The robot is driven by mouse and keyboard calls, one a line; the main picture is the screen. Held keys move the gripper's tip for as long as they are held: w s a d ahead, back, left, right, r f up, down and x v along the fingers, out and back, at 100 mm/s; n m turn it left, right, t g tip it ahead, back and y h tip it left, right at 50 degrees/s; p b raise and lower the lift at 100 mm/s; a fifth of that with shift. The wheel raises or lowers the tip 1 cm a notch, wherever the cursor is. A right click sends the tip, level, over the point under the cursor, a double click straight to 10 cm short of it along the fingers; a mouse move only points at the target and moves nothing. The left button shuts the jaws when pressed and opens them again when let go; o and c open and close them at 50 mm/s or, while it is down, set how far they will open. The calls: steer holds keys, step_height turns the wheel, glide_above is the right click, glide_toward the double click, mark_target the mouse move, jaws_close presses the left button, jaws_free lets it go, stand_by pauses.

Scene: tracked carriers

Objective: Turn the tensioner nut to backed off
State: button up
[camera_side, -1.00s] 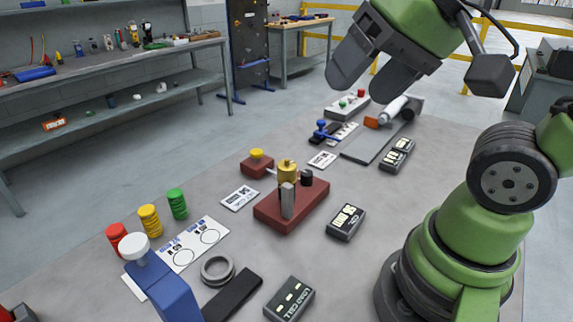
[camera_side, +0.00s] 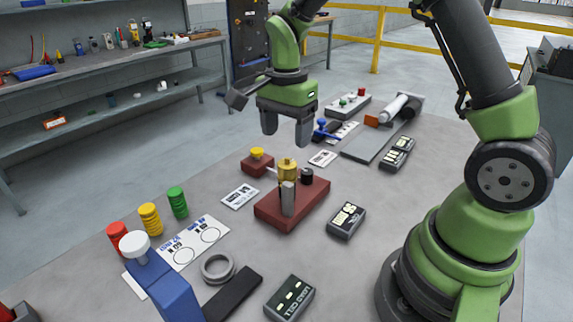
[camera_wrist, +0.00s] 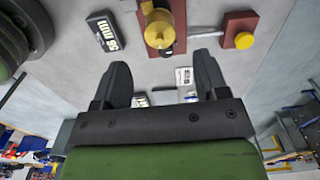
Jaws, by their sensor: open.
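A brass-coloured round piece (camera_side: 287,170), which looks like the tensioner nut, stands upright on a dark red block (camera_side: 268,212). A grey upright plate (camera_side: 288,198) stands in front of it and hides its lower part. My gripper (camera_side: 287,132) is open and empty, pointing down above and slightly behind the brass piece in the side view, apart from it. In the wrist view the brass piece (camera_wrist: 158,32) lies beyond the open fingertips (camera_wrist: 162,68), near the top edge. I cannot tell the nut's turn position from these views.
A smaller red block (camera_side: 250,170) with a yellow knob (camera_side: 257,153) and a black knob (camera_side: 307,176) are close by. A display box (camera_side: 346,222) lies to the right. Coloured ring stacks (camera_side: 150,220) and a blue post (camera_side: 165,290) stand at front left.

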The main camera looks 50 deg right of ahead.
mark_target(287, 164)
step_height(287, 164, down, 8)
steer(key=shift+c, duration=0.4)
steer(key=c, duration=0.8)
steer(key=shift+c, duration=0.2)
